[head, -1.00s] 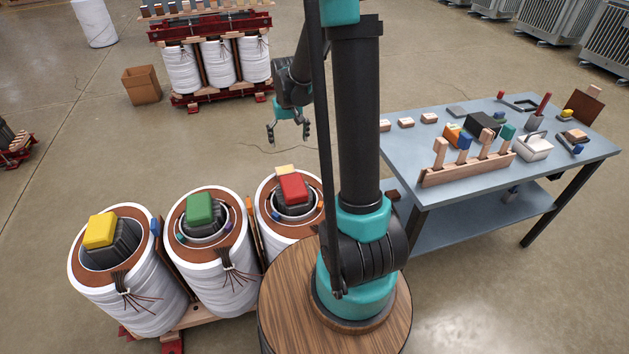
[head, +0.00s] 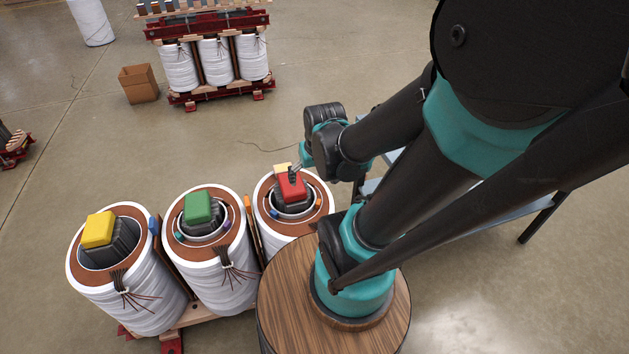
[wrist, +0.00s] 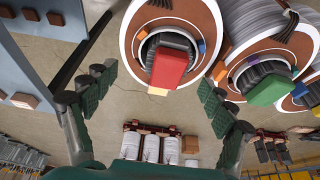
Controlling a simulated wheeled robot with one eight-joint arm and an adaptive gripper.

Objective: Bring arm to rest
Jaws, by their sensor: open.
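My gripper (head: 295,172) is near the rightmost coil in the head view, its fingers overlapping the red block (head: 291,189) in the picture. In the wrist view my gripper (wrist: 155,105) is open, with its fingers spread wide and nothing between the pads. The red block (wrist: 170,68) sits on the dark core of that coil (wrist: 135,25). A green block (head: 198,207) sits on the middle coil (head: 221,276) and a yellow block (head: 99,229) on the left coil (head: 139,295).
The blue-grey table (head: 492,229) is mostly hidden behind my arm. Another set of white coils (head: 216,64) on a red frame and a cardboard box (head: 138,83) stand farther back. Open floor lies between them and the near coils.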

